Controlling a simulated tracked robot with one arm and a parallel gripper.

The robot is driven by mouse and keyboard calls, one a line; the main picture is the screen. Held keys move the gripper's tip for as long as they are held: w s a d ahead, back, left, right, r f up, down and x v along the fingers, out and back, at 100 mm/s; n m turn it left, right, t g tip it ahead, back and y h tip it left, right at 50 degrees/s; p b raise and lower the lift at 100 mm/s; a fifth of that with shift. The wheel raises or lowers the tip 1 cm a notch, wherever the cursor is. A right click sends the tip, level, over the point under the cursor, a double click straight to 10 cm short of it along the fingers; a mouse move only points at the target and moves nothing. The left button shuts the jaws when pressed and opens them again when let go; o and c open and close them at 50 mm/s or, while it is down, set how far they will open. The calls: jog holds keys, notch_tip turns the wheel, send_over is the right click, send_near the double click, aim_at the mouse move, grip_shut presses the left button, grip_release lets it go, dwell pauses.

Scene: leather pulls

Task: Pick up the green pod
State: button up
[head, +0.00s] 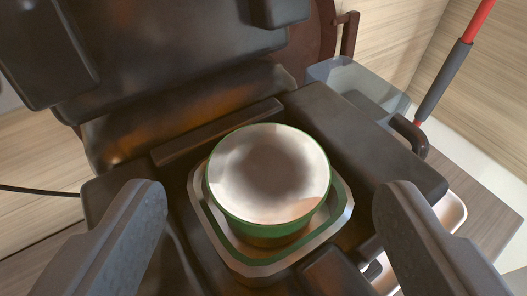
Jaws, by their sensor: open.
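The green pod (268,176) has a pale, shiny round lid with a green rim and green side. It sits upright in a square metal-edged holder (340,214) in the dark machine (345,130). My gripper (268,215) is open, with one grey finger at the lower left and the other at the lower right. The pod lies between and a little beyond the fingertips, and neither finger appears to touch it. The lower part of the pod is hidden by its holder.
The machine's dark raised upper part (170,60) stands behind the pod. A clear container (355,85) is at the back right. A red rod with a grey sleeve (444,80) rises at the right. A black cable (40,191) runs at the left. Wood-grain surfaces surround the machine.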

aim_at(268, 185)
jog(key=shift+x, duration=1.5)
jog(key=c, duration=1.1)
jog(key=shift+o, duration=0.2)
jog(key=shift+r, duration=0.1)
